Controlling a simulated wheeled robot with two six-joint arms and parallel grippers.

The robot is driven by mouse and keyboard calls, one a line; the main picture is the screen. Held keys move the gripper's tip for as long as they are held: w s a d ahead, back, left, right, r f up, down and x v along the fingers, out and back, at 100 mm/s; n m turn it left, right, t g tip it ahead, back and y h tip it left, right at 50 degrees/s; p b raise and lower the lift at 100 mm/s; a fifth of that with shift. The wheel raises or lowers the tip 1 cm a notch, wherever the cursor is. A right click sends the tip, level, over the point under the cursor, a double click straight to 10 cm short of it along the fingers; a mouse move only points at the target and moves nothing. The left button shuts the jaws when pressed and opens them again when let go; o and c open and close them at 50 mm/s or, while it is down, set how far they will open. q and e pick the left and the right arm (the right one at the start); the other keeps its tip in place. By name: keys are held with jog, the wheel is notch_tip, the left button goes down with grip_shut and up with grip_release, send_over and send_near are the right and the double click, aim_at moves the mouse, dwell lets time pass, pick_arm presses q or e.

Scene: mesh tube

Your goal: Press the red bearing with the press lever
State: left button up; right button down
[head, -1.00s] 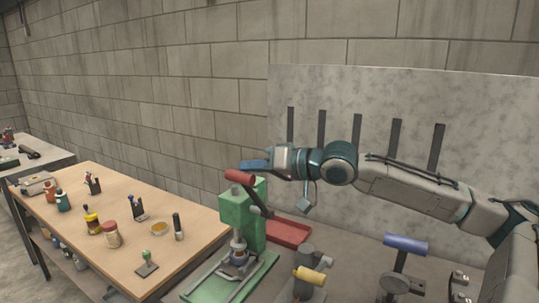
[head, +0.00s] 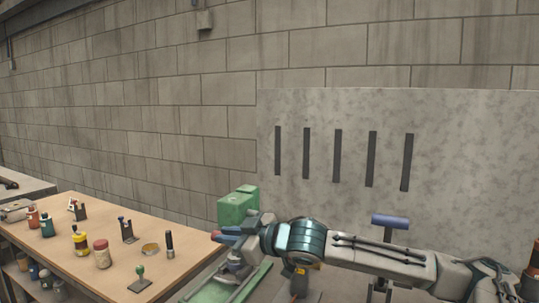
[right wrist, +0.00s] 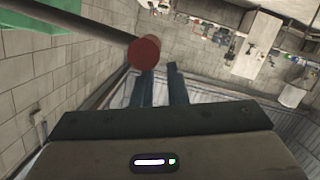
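The green press (head: 236,209) stands left of centre in the head view, partly behind my right gripper. The red grip of its lever (head: 215,236) shows at the fingertips and stands low, below the top of the green block. My right gripper (head: 230,234) is at the lever, blue fingers pointing left. In the right wrist view the red grip (right wrist: 145,55) overlaps one fingertip, and a narrow empty gap shows between the fingers (right wrist: 161,80). I cannot tell whether they touch the grip. Grey-blue parts (head: 235,265) sit under the press. I cannot make out a red bearing. My left gripper is out of view.
A wooden table (head: 200,251) at left holds bottles, a jar (head: 102,254), a green-knobbed stamp (head: 140,280) and small tools. A blue-handled tool (head: 390,221) stands behind my right arm. A slotted grey panel (head: 450,170) stands against the wall.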

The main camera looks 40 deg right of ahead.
jog(key=shift+n+h, duration=0.4)
jog(key=shift+n, duration=0.3)
jog(key=f, duration=0.1)
jog(key=f+b, duration=0.1)
jog(key=f, duration=0.1)
jog(key=s+a+f+b, duration=0.1)
jog(key=f, duration=0.1)
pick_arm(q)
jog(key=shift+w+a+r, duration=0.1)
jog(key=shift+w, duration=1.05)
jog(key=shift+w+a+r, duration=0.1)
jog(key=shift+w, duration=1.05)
pick_arm(e)
jog(key=c, duration=2.2)
grip_release()
jog(key=shift+f, duration=0.1)
jog(key=w+d+f, duration=0.2)
jog(key=d, duration=0.1)
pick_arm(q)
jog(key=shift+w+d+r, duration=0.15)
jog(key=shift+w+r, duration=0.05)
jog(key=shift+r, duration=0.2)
pick_arm(e)
jog(key=shift+s+a+r, duration=0.35)
jog(key=shift+a+r, duration=0.4)
jog(key=shift+d, duration=0.1)
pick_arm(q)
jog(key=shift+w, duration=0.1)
